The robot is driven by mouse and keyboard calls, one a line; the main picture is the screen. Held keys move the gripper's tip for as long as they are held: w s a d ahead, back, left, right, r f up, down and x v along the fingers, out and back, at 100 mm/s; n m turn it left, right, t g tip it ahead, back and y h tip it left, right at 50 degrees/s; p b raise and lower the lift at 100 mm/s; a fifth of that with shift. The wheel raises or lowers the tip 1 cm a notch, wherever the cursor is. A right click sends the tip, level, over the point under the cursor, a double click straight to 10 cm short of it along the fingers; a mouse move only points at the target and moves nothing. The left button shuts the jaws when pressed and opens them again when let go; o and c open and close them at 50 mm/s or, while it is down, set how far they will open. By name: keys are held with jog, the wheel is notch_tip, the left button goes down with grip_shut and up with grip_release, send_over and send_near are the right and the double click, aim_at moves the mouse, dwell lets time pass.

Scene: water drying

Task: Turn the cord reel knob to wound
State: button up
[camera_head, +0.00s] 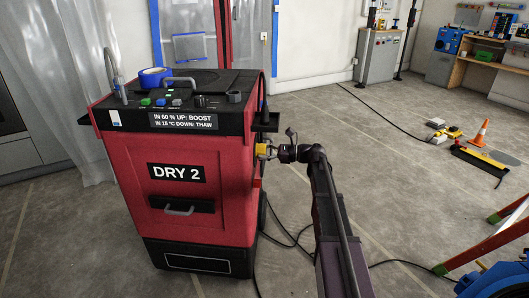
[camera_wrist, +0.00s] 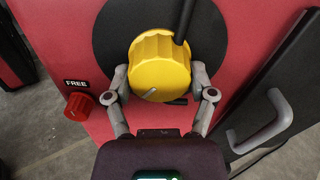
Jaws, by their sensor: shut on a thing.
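The yellow ribbed cord reel knob (camera_wrist: 160,66) sits on a round black disc (camera_wrist: 112,44) on the red side of the machine, in the wrist view. A pale pointer line marks the knob's lower left part. My gripper (camera_wrist: 160,82) is shut on the knob, with one finger on each side of it. A label reading FREE (camera_wrist: 76,83) is left of the knob, above a small red knob (camera_wrist: 78,106). In the head view the yellow knob (camera_head: 262,150) shows at the machine's right side, with my gripper (camera_head: 270,151) at it. No "wound" label is visible.
The red DRY 2 machine (camera_head: 220,215) stands left of my arm. A black bar crosses the top of the disc, and a grey handle (camera_wrist: 265,125) is at right. Cables (camera_head: 290,238) lie on the floor. A ladder (camera_head: 490,240) stands at the right.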

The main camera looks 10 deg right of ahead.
jog(key=m, duration=0.4)
jog(key=shift+w+r+m, duration=0.1)
jog(key=shift+m, duration=2.2)
jog(key=o, duration=1.1)
jog(key=shift+c, duration=0.2)
jog(key=shift+s, duration=0.2)
jog(key=v, duration=1.2)
